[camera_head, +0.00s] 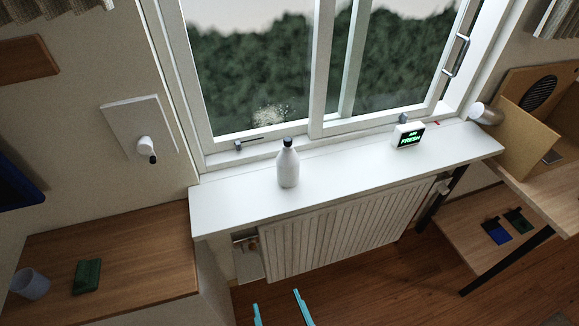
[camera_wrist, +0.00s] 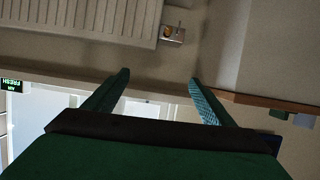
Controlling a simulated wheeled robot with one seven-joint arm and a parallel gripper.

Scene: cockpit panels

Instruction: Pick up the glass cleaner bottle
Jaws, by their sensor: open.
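A white bottle with a dark cap (camera_head: 288,165) stands upright on the white window sill (camera_head: 230,205), left of the middle of the sill. I take it for the glass cleaner bottle; no label can be read. My gripper (camera_head: 278,308) shows at the bottom edge of the head view, its two teal fingers apart and empty, in front of and below the sill. In the wrist view my gripper (camera_wrist: 158,80) is open, with nothing between the fingers. The bottle does not show clearly in the wrist view.
A radiator (camera_head: 345,232) is under the sill. A small display reading FRESH (camera_head: 408,136) stands on the sill to the right. A wooden counter (camera_head: 130,245) at left holds a cup (camera_head: 30,284) and a green sponge-like block (camera_head: 87,276). A cardboard box (camera_head: 520,125) is at right.

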